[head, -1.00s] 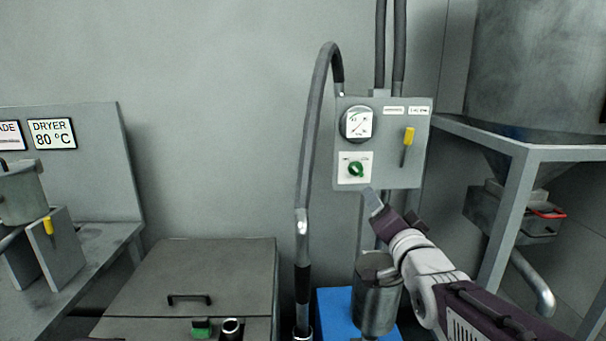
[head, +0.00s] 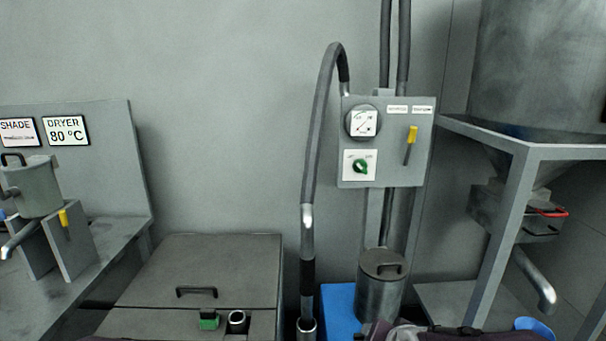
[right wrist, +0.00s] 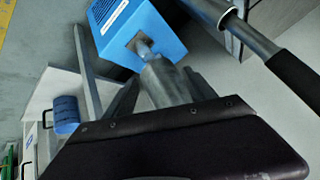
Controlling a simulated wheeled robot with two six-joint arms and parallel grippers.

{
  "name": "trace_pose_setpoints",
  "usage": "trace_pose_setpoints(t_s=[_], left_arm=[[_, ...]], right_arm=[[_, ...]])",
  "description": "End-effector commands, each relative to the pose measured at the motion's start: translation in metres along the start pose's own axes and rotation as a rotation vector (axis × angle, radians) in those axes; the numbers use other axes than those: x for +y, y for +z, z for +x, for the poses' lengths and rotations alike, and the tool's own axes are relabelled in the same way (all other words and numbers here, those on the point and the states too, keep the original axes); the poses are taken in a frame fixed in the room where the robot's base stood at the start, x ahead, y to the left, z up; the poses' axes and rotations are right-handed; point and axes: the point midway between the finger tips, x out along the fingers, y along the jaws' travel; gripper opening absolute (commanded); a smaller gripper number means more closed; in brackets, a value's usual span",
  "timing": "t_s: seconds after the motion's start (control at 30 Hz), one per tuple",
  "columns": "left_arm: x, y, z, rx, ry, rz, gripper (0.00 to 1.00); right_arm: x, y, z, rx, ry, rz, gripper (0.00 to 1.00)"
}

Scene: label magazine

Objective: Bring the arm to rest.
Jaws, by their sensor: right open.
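My right arm lies low at the bottom edge of the head view. Its gripper (head: 374,331) is just in the frame, in front of the foot of the steel canister (head: 378,297) and well below the grey control panel (head: 387,150). In the right wrist view my dark wrist fills the bottom, and the open gripper's fingers (right wrist: 162,84) show above it. A silver cylinder shows between them; I cannot tell how far off it is. My left gripper is not in view.
The panel carries a dial gauge (head: 362,122), a green knob (head: 361,166) and a yellow lever (head: 411,135). A blue box (head: 339,304) stands by the canister, with a hose (head: 317,130) to its left. A frame (head: 500,225) holds a large hopper at right.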

Motion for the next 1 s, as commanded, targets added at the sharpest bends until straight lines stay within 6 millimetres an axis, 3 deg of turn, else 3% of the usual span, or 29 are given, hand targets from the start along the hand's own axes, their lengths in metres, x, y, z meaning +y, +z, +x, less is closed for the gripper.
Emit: trace_pose_setpoints(t_s=[0.1,0.2,0.33,0.4,0.8,0.9,1.0], left_arm=[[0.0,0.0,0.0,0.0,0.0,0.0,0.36],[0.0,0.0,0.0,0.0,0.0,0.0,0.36],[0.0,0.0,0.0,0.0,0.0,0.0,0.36],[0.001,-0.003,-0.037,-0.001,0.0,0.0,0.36],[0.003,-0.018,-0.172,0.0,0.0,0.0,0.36],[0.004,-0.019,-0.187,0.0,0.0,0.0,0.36],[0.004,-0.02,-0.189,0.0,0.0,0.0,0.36]], right_arm=[[0.035,0.063,0.001,-0.208,0.1,-0.12,0.64],[0.06,0.109,-0.01,-0.383,0.155,-0.232,0.64],[0.084,0.155,-0.037,-0.611,0.165,-0.441,0.64],[0.071,0.132,-0.064,-0.604,0.159,-0.456,0.64],[0.026,0.054,-0.165,-0.6,0.159,-0.452,0.64],[0.021,0.045,-0.177,-0.6,0.159,-0.452,0.64],[0.02,0.044,-0.178,-0.599,0.159,-0.452,0.64]])
